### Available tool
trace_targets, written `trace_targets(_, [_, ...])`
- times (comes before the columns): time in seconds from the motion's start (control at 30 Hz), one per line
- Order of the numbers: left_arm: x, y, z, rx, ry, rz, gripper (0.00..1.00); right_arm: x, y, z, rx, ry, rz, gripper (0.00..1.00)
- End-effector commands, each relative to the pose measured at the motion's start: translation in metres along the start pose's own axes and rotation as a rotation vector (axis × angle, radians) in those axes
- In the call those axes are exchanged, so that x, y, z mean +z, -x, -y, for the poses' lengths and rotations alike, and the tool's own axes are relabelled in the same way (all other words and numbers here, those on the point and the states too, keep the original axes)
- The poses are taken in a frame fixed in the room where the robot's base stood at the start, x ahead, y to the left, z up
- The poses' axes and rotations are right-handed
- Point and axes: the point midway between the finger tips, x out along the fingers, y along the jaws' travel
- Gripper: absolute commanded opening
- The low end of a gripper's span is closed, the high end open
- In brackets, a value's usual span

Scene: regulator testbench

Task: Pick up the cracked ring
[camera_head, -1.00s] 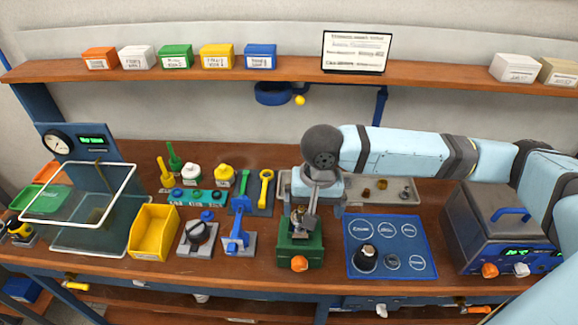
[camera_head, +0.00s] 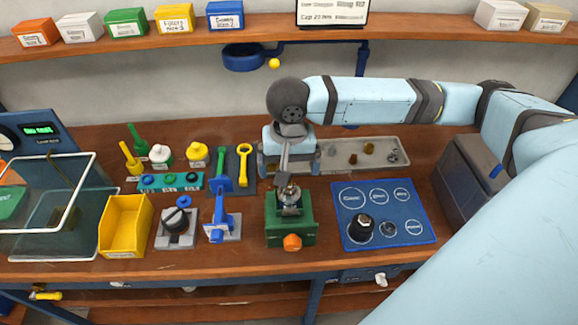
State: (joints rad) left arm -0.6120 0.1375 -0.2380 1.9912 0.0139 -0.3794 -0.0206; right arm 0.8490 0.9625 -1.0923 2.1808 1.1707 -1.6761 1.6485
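I cannot make out a cracked ring for certain; any ring at the green vise is too small to tell. The green vise (camera_head: 291,229) with an orange knob stands at the front middle of the bench. A small metallic part (camera_head: 289,202) sits upright in its top. My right gripper (camera_head: 285,186) points down right above this part, its fingers at or very near its top. The fingers overlap in this view, so their gap and any small thing between them are hidden. My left gripper is not in view.
A blue mat (camera_head: 408,232) with marked circles holds a black cap (camera_head: 360,228) and a small grey part (camera_head: 389,229). A grey tray (camera_head: 336,167) with small brass parts lies behind. A yellow bin (camera_head: 124,226) and a blue stand (camera_head: 219,217) are left of the vise.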

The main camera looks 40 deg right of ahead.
Motion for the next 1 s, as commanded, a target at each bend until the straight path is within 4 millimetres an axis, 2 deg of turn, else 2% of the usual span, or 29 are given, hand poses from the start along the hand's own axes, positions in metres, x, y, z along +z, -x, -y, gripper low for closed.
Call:
trace_targets(0.03, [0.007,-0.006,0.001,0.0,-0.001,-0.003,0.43,0.0,-0.009,0.0,0.0,0.0,-0.001,1.0])
trace_targets(0.23, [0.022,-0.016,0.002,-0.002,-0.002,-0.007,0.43,0.0,-0.023,0.0,0.0,0.0,-0.001,1.0])
trace_targets(0.7, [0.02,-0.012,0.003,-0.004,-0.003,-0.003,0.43,0.0,-0.062,0.0,0.0,-0.001,0.001,1.0])
trace_targets(1.0, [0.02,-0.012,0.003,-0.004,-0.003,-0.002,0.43,0.0,-0.067,0.0,0.0,0.0,0.0,1.0])
